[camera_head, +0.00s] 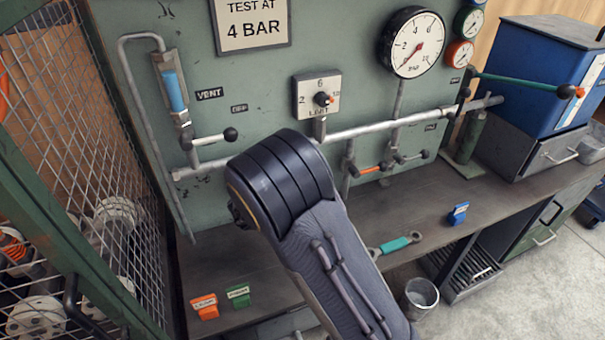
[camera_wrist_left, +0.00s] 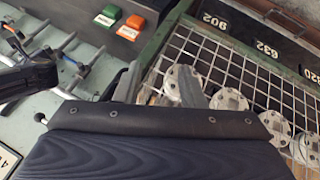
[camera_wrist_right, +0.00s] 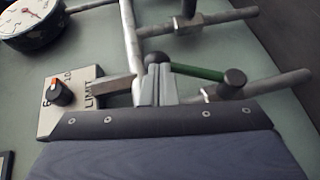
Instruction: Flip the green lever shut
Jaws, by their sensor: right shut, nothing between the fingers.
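In the head view my own dark arm covers the middle of the pipework, and this short lever cannot be made out there. My left gripper (camera_wrist_left: 160,78) is open and empty, near the mesh cage.
The main pipe (camera_head: 375,128) crosses the panel. A mesh cage (camera_head: 80,130) stands at the left. Orange (camera_head: 204,305) and green (camera_head: 238,295) blocks and a wrench (camera_head: 395,244) lie on the bench.

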